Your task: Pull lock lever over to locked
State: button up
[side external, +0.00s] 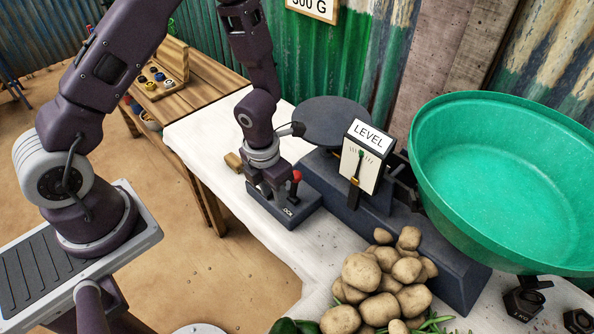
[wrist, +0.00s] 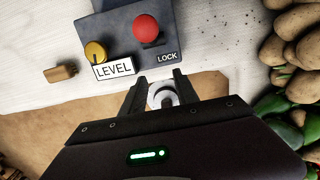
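The lock lever has a red ball knob (side external: 296,176) on a dark base box (side external: 300,213) with a small label. In the wrist view the red knob (wrist: 146,28) stands over the box, beside a LOCK label (wrist: 167,56). My gripper (side external: 270,198) is low in front of the box, with the knob just to its right. In the wrist view my gripper (wrist: 158,84) has its fingers apart, with the knob beyond the fingertips and not between them. I see no contact with the lever. The lever's shaft is mostly hidden under the knob in the wrist view.
The LEVEL sign (side external: 368,135) and green pan (side external: 505,170) of the scale stand to the right. Potatoes (side external: 385,280) are heaped in front. The table's front edge is close.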

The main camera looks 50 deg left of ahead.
jog(key=shift+s, duration=0.1)
jog(key=shift+s, duration=1.1)
jog(key=o, duration=1.2)
jog(key=shift+r, duration=0.15)
notch_tip(320, 180, up, 7)
jog(key=s, duration=0.2)
